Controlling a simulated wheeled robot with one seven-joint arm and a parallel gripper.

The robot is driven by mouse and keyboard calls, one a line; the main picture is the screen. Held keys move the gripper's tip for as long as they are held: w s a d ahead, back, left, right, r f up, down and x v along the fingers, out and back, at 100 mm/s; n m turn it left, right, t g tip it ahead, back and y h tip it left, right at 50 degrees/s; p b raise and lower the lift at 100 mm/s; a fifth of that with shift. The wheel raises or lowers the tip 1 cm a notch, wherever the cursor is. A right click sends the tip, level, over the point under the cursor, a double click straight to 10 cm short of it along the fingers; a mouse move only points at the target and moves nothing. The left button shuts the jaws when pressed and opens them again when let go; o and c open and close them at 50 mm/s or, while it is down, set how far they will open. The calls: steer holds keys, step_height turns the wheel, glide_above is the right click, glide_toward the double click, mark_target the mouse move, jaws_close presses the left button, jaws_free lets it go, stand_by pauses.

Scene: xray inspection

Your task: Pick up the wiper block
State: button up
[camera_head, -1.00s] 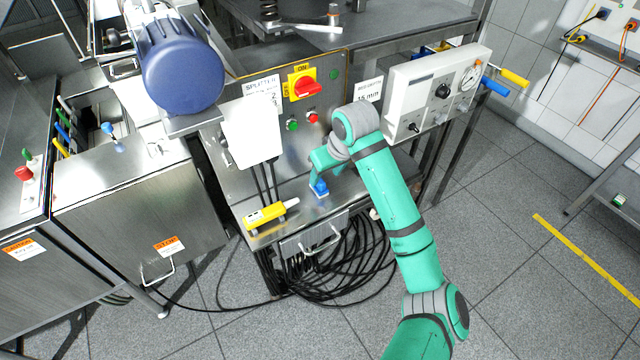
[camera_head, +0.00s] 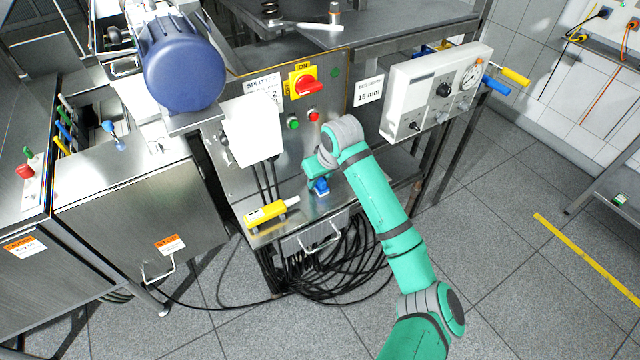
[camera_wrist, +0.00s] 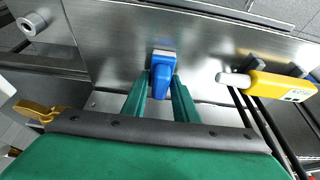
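The wiper block (camera_head: 321,187) is a small blue piece with a pale edge, at the steel shelf below the control panel. In the wrist view the wiper block (camera_wrist: 163,68) lies between the two green fingers of my gripper (camera_wrist: 161,85). The fingers straddle it, with a narrow gap on the left side and the right finger very close to it. In the head view my gripper (camera_head: 318,172) is over the block and partly hides it. Whether the block's base rests fully on the shelf is hard to see.
A yellow handheld device (camera_head: 266,213) lies on the shelf to the left; it also shows at the right of the wrist view (camera_wrist: 272,86). Black cables hang beside it. The upright panel with a red switch (camera_head: 308,87) stands close behind.

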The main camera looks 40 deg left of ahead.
jaws_close()
steer(key=shift+w, duration=0.1)
steer(key=shift+r, duration=0.1)
steer(key=shift+s+r, duration=0.2)
steer(key=shift+r, duration=0.4)
steer(key=s+d+r, duration=0.3)
steer(key=s+r, duration=0.8)
steer(key=s, duration=0.2)
steer(key=shift+s+d+r, duration=0.2)
steer(key=shift+d+r, duration=0.15)
